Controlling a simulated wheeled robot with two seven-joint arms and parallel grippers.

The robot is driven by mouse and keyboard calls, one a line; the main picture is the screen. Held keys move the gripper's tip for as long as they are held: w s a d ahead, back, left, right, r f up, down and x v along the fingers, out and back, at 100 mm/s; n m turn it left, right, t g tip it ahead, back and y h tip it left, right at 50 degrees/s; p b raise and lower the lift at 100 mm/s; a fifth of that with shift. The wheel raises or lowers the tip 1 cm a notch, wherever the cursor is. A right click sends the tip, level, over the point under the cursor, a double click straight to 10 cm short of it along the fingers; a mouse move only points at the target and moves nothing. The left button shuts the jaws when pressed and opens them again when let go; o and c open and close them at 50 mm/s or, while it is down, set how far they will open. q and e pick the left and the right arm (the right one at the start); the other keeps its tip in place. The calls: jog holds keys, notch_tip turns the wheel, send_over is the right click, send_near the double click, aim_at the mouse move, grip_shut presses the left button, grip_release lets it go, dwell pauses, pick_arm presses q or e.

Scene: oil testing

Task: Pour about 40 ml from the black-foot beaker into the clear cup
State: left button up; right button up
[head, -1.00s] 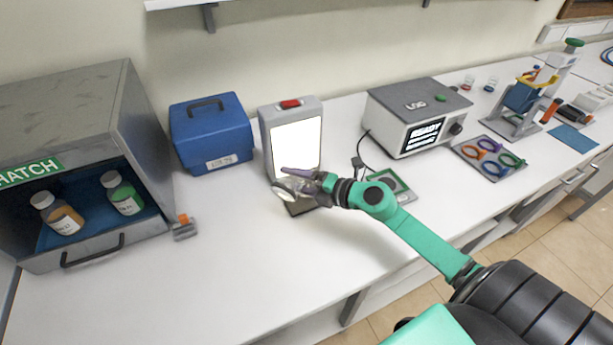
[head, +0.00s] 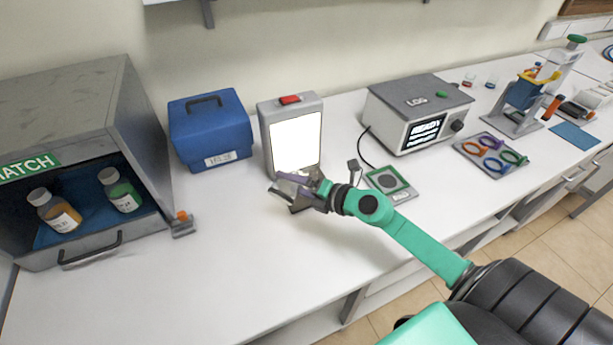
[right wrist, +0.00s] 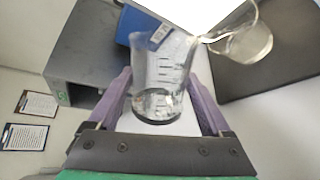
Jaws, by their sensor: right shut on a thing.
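My right gripper (head: 290,186) is shut on the clear graduated beaker (right wrist: 163,70) in front of the lit panel. In the right wrist view its purple fingers flank the beaker, which has markings on its wall, clear liquid low in it and a dark rim at its base. The clear cup (right wrist: 243,42) is beside the beaker's mouth, over a dark surface. A pale strand lies between the beaker's lip and the cup; I cannot tell whether it is flowing liquid or glass. In the head view the gripper hides most of both vessels. My left gripper is not in view.
The lit panel (head: 296,142) stands close behind the gripper. A small scale (head: 389,182) lies to its right, with the grey LOG box (head: 418,115) behind. A blue case (head: 210,130) and the open hatch cabinet (head: 70,130) are left. The front-left bench is clear.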

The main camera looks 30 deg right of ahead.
jog(key=shift+d, duration=0.1)
jog(key=f+n+b, duration=0.1)
jog(key=f+n+t+h+b, duration=0.1)
jog(key=f, duration=0.1)
jog(key=f+n+b, duration=0.1)
jog(key=n+b, duration=0.1)
jog(key=shift+s+a+f+t, duration=0.15)
jog(key=shift+s+a+t, duration=0.05)
jog(key=shift+a+t, duration=0.1)
jog(key=a+n+b, duration=0.1)
jog(key=n, duration=0.1)
jog(key=s+a+f+n+t+b, duration=0.1)
jog(key=n, duration=0.1)
jog(key=s+a+n+t+b, duration=0.1)
jog(key=n, duration=0.1)
jog(key=shift+s+a+f+h+b, duration=0.1)
jog(key=shift+a+f+h+b, duration=0.05)
jog(key=shift+a+h+b, duration=0.2)
jog(key=shift+s+a+n+t, duration=0.1)
jog(key=shift+a+n+t, duration=0.15)
jog(key=shift+n, duration=0.35)
jog(key=shift+d, duration=0.1)
jog(key=shift+r, duration=0.2)
